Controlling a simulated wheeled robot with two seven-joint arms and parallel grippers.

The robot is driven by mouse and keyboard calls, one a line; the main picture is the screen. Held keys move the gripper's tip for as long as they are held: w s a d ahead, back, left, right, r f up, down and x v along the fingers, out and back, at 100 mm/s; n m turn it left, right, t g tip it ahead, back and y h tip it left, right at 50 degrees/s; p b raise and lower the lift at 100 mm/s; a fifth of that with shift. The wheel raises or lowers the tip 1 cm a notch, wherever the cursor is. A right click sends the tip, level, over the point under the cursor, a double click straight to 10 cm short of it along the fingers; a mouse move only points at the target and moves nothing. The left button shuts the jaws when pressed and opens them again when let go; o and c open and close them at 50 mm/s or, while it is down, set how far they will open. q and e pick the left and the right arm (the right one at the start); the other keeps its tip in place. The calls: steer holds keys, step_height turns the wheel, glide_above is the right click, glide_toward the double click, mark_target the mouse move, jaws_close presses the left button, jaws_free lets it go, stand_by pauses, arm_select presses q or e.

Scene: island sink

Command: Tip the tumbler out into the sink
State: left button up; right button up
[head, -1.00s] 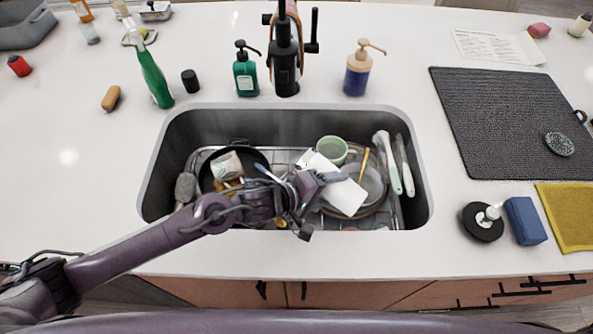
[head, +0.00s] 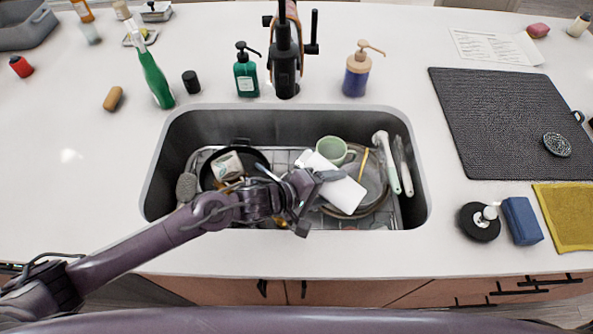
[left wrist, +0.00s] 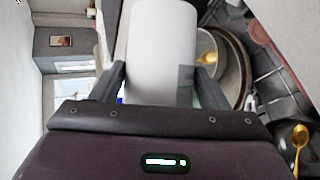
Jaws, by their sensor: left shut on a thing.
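A plain white tumbler (head: 346,197) is over the right half of the sink (head: 190,122). It lies tilted over, with its lower end toward the front right in the head view. My left gripper (head: 322,197) is shut on the tumbler's side. In the left wrist view the white tumbler (left wrist: 162,45) is between the two dark fingers of the left gripper (left wrist: 160,85). Its opening and any contents cannot be made out. My right gripper is not in view.
The sink holds a dark pan (head: 208,178), a green mug (head: 331,150), stacked dishes (head: 376,178) and pale-handled utensils (head: 390,170). A black faucet (head: 286,65) stands behind it, between a green soap bottle (head: 246,75) and a blue pump bottle (head: 356,75). The front counter is clear.

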arm_select(q)
steer(key=shift+w+r+n+p, duration=0.1)
steer(key=shift+r+n+p, duration=0.2)
steer(key=shift+r+p, duration=0.25)
